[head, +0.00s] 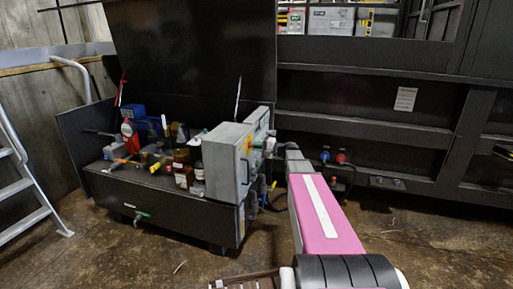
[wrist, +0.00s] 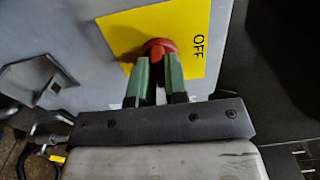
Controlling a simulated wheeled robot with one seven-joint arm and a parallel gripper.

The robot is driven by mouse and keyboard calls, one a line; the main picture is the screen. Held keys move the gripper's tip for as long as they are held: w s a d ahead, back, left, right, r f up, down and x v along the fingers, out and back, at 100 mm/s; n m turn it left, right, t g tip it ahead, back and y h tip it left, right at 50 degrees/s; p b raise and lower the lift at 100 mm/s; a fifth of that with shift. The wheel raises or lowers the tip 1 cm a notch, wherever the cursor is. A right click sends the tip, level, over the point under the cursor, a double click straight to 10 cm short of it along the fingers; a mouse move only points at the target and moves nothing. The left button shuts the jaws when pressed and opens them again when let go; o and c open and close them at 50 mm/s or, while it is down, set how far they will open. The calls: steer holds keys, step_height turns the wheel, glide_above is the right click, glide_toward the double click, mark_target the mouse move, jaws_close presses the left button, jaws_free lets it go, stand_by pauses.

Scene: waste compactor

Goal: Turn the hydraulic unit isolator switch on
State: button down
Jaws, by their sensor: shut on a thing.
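The isolator switch has a red knob (wrist: 158,47) on a yellow plate (wrist: 196,30), mounted on a grey box, in the wrist view. The word OFF shows on the plate to the right of the knob. My gripper (wrist: 158,64) has its two green fingers shut on the red knob, and they hide its lower part. In the head view, the grey electrical box (head: 228,160) stands at the right end of the hydraulic unit (head: 165,205), and my pink arm reaches to its right side. The switch itself is hard to make out there.
The unit's black lid (head: 195,50) stands raised. A metal step ladder (head: 25,190) is at the left. The black compactor wall (head: 390,125) is behind my arm. A grey latch or handle (wrist: 30,78) juts from the box left of the knob. The concrete floor in front is mostly clear.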

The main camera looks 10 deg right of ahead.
steer(key=c, duration=1.1)
jaws_free()
steer(key=shift+c, duration=0.2)
steer(key=v, duration=1.1)
steer(key=s+a+f+n+g+h, duration=0.4)
steer(key=s+a+f+g+h, duration=0.45)
steer(key=s+a+f, duration=0.85)
steer(key=s+d+f+n+h, duration=0.2)
steer(key=s+d+h, duration=0.1)
steer(key=s+h, duration=0.4)
steer(key=shift+s, duration=1.2)
